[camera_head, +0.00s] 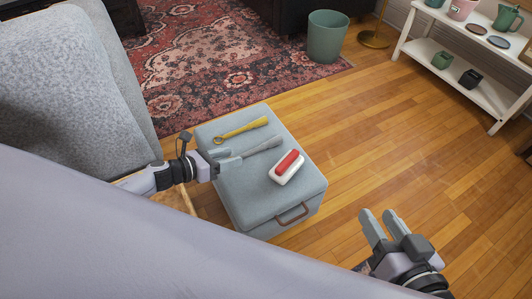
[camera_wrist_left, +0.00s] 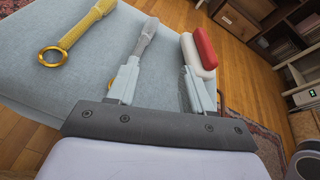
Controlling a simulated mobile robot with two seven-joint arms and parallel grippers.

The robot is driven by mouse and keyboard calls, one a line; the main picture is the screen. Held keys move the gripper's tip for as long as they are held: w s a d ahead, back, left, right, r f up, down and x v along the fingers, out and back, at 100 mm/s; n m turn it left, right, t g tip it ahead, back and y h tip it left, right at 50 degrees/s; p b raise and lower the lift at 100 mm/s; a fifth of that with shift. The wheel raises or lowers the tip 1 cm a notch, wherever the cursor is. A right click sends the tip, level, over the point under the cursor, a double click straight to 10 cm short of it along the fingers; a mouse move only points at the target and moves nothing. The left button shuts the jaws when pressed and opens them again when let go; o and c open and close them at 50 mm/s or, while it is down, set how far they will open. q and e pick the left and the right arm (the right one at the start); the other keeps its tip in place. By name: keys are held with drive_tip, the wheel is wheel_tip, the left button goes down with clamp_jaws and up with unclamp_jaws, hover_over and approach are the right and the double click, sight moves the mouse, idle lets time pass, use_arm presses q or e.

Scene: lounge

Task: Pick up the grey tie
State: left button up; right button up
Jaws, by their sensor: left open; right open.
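The grey tie (camera_head: 263,146) lies on the top of a grey-blue ottoman (camera_head: 232,187), beside a yellow tie (camera_head: 242,129) with a gold ring. My left gripper (camera_head: 229,158) is open and empty, low over the ottoman at the near end of the grey tie. In the left wrist view, the grey tie (camera_wrist_left: 146,36) runs up from behind the left finger of my left gripper (camera_wrist_left: 160,66), which hides its near end. I cannot tell whether they touch. My right gripper (camera_head: 380,215) is open and empty above the wooden floor, right of the ottoman.
A red and white block-like object (camera_head: 286,167) lies on the ottoman, to the right of the grey tie. A grey sofa (camera_head: 75,80) stands close on the left. A green bin (camera_head: 327,37) and a white shelf (camera_head: 455,65) are further back. The floor to the right is clear.

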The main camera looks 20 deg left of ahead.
sight(247, 153)
use_arm(q)
drive_tip(key=f+m, duration=0.1)
drive_tip(key=w+a+f+m+b, duration=0.2)
drive_tip(key=shift+w+a+f+m+g, duration=0.1)
drive_tip(key=shift+w+a+m+g, duration=0.1)
drive_tip(key=shift+w+m+g, duration=0.1)
drive_tip(key=shift+w+d+f, duration=0.25)
drive_tip(key=shift+w+d, duration=0.1)
drive_tip(key=shift+w, duration=0.15)
drive_tip(key=b+x, duration=0.1)
drive_tip(key=x, duration=0.1)
drive_tip(key=b+x, duration=0.1)
drive_tip(key=x, duration=0.1)
drive_tip(key=shift+d+f, duration=0.25)
drive_tip(key=shift+d, duration=0.1)
drive_tip(key=shift+w+d+f+b, duration=0.1)
drive_tip(key=shift+w+d+b, duration=0.2)
drive_tip(key=shift+f, duration=0.1)
clamp_jaws()
use_arm(e)
drive_tip(key=shift+w+d+f+n+t, duration=0.4)
drive_tip(key=shift+w+f+n+t, duration=0.1)
drive_tip(key=shift+f+t, duration=0.1)
